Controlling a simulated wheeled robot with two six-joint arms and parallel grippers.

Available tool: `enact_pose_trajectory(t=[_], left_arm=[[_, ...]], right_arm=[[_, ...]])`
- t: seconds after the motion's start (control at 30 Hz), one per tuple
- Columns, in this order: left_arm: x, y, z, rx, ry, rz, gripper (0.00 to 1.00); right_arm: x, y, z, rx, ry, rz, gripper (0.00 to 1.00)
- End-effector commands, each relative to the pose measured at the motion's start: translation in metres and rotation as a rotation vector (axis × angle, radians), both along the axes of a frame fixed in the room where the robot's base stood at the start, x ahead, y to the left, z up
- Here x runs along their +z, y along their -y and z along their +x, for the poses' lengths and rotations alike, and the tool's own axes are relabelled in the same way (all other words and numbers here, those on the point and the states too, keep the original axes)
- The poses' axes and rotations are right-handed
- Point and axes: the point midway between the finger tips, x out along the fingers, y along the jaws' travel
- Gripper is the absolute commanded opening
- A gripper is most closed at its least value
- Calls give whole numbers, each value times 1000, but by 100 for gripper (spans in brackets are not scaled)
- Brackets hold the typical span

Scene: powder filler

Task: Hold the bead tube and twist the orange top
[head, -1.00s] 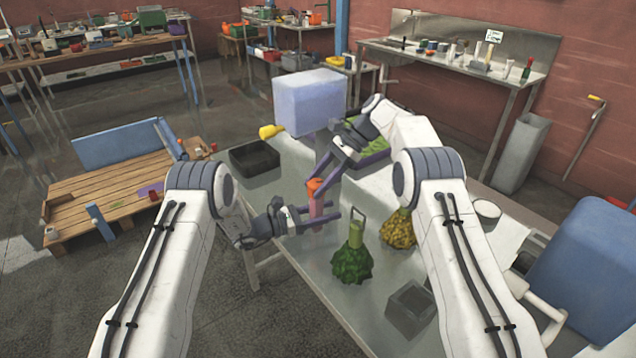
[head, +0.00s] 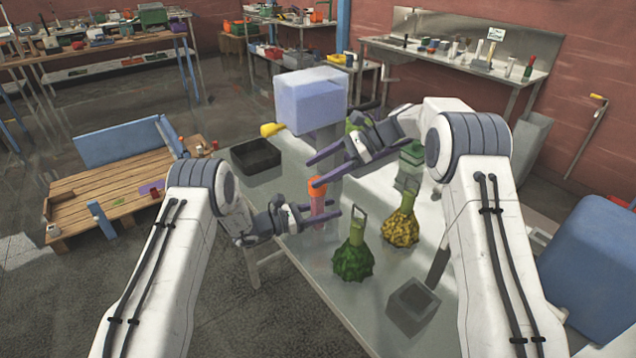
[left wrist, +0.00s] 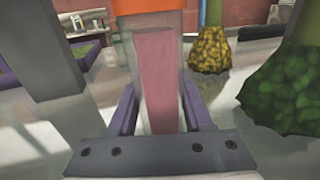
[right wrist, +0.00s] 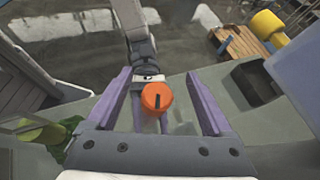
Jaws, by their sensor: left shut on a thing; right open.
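The bead tube (head: 317,209) is a clear upright tube with pink contents. It also shows in the left wrist view (left wrist: 160,75). Its orange top (head: 318,187) sits on its upper end, with a dark line across it in the right wrist view (right wrist: 156,97). My left gripper (head: 332,215) is shut on the tube's body below the top. My right gripper (head: 311,174) is open at the height of the orange top. In the right wrist view the top appears between its spread fingers, with gaps on both sides.
A green knobbly flask (head: 353,262) and a yellow one (head: 401,228) stand right of the tube. A grey open box (head: 411,306) is near the front. A black tray (head: 255,157) and a pale blue block-shaped machine (head: 310,100) with a yellow nozzle (head: 272,130) stand behind.

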Motion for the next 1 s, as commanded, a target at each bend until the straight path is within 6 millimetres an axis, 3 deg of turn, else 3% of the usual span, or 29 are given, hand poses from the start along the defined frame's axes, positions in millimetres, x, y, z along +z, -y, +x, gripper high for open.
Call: enact_pose_trajectory(t=[0.3,0.7,0.87,1.0], left_arm=[[0,0,0,1,-1,1,0],[0,0,0,0,-1,0,0],[0,0,0,0,0,0,0],[0,0,0,0,0,0,0]], right_arm=[[22,29,-13,-350,-6,158,86],[8,78,-52,-746,-54,164,86],[2,84,-60,-796,-66,153,86],[-3,75,-54,-801,-68,152,86]])
